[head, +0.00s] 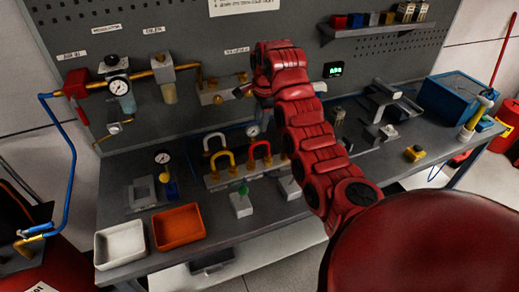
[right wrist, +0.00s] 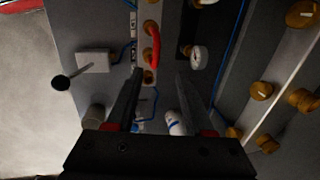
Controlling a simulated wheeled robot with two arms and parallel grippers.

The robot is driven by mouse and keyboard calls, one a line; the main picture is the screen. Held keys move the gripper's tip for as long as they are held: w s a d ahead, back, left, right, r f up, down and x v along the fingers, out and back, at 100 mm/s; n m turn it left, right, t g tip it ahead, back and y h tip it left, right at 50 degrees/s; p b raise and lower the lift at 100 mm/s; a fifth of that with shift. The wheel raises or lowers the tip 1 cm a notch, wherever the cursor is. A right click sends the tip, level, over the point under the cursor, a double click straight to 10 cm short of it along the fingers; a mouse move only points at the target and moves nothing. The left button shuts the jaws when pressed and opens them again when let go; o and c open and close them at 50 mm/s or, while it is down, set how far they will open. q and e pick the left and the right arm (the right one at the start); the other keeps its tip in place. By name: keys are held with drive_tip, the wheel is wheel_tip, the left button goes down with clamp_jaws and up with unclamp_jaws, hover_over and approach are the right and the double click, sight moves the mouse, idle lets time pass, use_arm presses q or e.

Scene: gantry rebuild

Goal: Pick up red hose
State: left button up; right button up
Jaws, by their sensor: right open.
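The red hose (head: 260,150) is a short U-shaped loop. It stands on a grey block (head: 238,174) on the bench, with a yellow hose (head: 219,158) and a white hose (head: 215,143) to its left. In the right wrist view the red hose (right wrist: 152,48) lies beyond the fingertips, a little left of centre, its ends at brass fittings. My right gripper (right wrist: 160,75) is open, with nothing between its fingers. In the head view my red right arm reaches over the bench to the back panel and mostly hides the gripper. My left gripper is not in view.
A white tray (head: 120,244) and an orange tray (head: 178,227) stand at the bench's front left. Gauges and brass piping (head: 135,76) hang on the back panel. A blue box (head: 456,98) stands at the right. Small fixtures (head: 241,205) stand before the block.

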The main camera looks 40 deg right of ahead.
hover_over(261, 143)
drive_tip(key=f, duration=0.5)
drive_tip(key=shift+a, duration=0.35)
drive_tip(key=shift+w+d+f+p, duration=0.15)
drive_tip(key=shift+f+p, duration=0.45)
drive_tip(key=shift+f, duration=0.1)
drive_tip(key=f+p, duration=0.2)
drive_tip(key=f, duration=0.1)
drive_tip(key=f+p, duration=0.1)
drive_tip(key=shift+d+f, duration=0.2)
drive_tip(key=shift+d, duration=0.15)
drive_tip(key=shift+f+p, duration=0.3)
drive_tip(key=shift+p, duration=0.05)
drive_tip(key=shift+w+f, duration=0.15)
drive_tip(key=shift+f, duration=0.2)
clamp_jaws()
